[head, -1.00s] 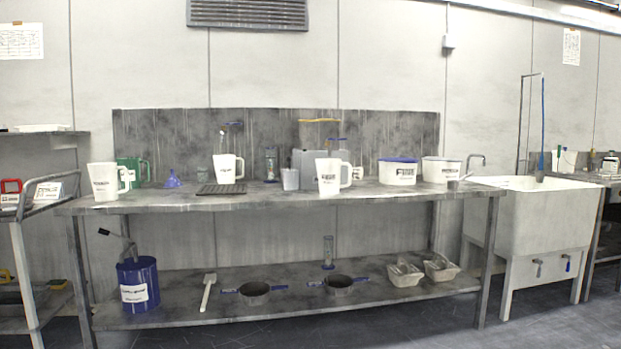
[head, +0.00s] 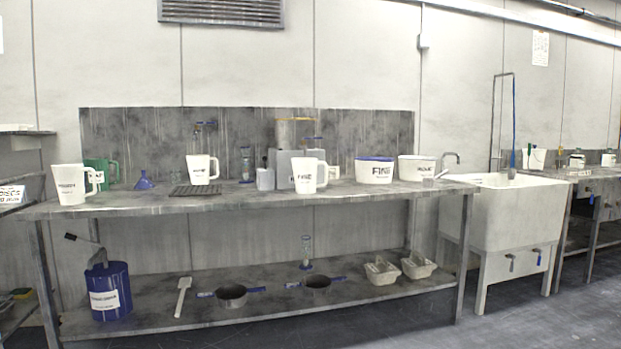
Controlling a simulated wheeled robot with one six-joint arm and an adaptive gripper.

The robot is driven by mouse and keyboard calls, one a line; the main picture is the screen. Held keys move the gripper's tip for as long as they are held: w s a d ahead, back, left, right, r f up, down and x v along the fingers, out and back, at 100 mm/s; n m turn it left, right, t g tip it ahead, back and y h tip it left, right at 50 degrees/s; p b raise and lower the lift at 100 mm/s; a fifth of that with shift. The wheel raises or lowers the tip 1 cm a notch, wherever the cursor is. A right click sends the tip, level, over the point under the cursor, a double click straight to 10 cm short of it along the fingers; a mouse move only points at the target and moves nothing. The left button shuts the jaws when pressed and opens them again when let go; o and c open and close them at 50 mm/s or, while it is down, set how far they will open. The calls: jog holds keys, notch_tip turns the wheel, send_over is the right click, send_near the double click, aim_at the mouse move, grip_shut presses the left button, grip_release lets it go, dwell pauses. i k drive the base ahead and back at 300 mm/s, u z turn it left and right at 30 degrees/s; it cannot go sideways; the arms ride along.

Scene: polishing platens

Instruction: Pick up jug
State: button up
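Several jugs stand upright on the grey bench in the head view. A white jug (head: 69,185) with dark lettering is at the left end, in front of a green jug (head: 98,172) that it partly hides. Another white jug (head: 198,170) stands further back, left of the middle. A third white jug (head: 304,175) stands near the front edge at the middle, its handle to the right. I cannot tell which jug the task means. My gripper is not in view.
A sink (head: 500,215) stands right. Floor is clear at lower right.

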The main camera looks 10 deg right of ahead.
aim_at(305, 169)
jog(key=u, duration=0.15)
jog(key=i, duration=1.55)
